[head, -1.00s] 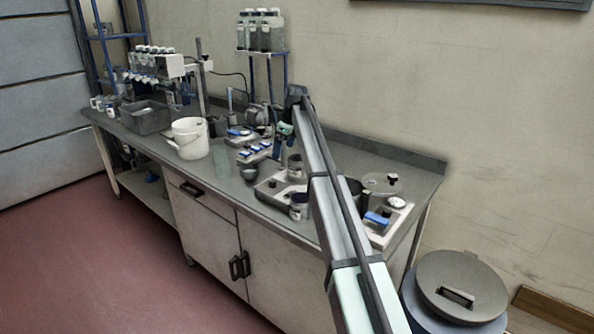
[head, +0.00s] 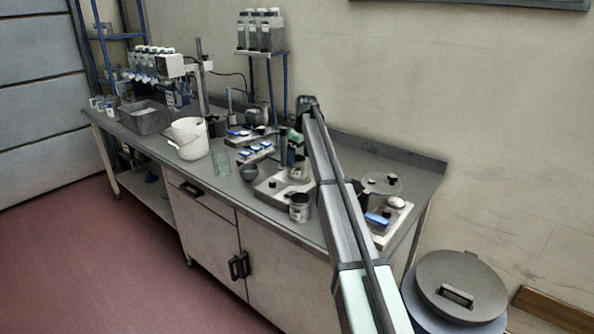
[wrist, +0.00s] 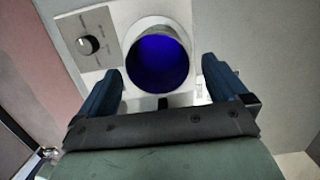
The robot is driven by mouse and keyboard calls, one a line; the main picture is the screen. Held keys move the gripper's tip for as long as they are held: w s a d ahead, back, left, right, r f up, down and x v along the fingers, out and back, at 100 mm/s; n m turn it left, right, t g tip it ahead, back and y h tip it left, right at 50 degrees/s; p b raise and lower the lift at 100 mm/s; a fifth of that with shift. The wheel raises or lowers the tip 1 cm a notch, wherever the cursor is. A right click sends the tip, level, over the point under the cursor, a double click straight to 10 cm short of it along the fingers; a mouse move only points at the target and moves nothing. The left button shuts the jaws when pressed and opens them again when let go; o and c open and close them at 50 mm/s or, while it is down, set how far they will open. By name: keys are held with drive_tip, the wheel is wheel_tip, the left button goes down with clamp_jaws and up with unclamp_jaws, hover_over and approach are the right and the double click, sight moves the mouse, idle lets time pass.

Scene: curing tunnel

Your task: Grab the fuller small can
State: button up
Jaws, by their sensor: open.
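Two small cans show in the head view. One (head: 300,208) stands at the front edge of the bench. The other (head: 298,170) stands on a pale plate unit (head: 271,189), partly behind my arm. In the wrist view a round can (wrist: 158,28) with deep blue inside is seen from above on a pale unit with a dial (wrist: 88,45). My gripper (wrist: 160,68) is open, its dark blue fingers on either side of the can's near part in the picture. I cannot tell whether they touch it, or which can is fuller.
A grey bowl (head: 249,173), a clear glass (head: 221,163) and a white bucket (head: 188,139) stand to the left. Another unit with a blue part (head: 377,220) is to the right. A lidded bin (head: 460,285) stands beside the bench.

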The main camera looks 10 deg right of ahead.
sight(297, 164)
drive_tip(key=shift+w+a+f, duration=0.15)
drive_tip(key=shift+a+f, duration=0.05)
drive_tip(key=shift+f, duration=1.1)
drive_tip(key=shift+w+a+f, duration=0.1)
drive_tip(key=shift+a+f, duration=0.1)
drive_tip(key=shift+f, duration=1.05)
drive_tip(key=c, duration=1.1)
drive_tip(key=shift+r, duration=0.3)
